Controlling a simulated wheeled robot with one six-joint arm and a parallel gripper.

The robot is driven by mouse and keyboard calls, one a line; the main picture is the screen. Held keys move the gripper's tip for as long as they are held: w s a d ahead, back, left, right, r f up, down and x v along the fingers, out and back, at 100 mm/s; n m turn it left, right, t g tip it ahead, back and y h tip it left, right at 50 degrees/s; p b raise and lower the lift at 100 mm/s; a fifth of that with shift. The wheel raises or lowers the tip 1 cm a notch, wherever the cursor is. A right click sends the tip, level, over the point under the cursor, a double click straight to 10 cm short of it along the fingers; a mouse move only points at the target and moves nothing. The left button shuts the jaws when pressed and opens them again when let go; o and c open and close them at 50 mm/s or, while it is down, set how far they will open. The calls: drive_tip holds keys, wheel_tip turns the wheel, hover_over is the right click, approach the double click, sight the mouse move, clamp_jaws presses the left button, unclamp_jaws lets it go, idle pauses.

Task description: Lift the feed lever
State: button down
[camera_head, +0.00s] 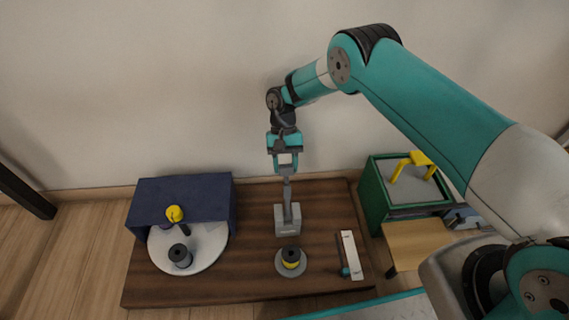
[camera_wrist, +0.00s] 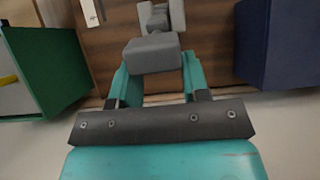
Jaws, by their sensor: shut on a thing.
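The feed lever (camera_head: 287,192) is a grey bar standing up from a pale grey base block (camera_head: 288,222) on the dark wooden board. My gripper (camera_head: 285,168) is above the base, shut on the lever's upper end. In the wrist view my gripper (camera_wrist: 154,75) has its two teal fingers on either side of the grey lever end (camera_wrist: 152,54), which hides part of the bar and base behind it.
A navy box (camera_head: 185,195) with a white disc (camera_head: 205,252) and yellow knob (camera_head: 175,213) stands left. A spool (camera_head: 290,257) sits in front of the lever. A white strip (camera_head: 352,254) lies right. A green box (camera_head: 375,200) with a yellow handle (camera_head: 421,160) stands farther right.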

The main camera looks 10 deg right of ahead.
drive_tip(key=c, duration=0.6)
unclamp_jaws()
drive_tip(key=shift+f, duration=0.2)
drive_tip(key=shift+r, duration=0.1)
wheel_tip(320, 180, up, 20)
drive_tip(key=p, duration=0.8)
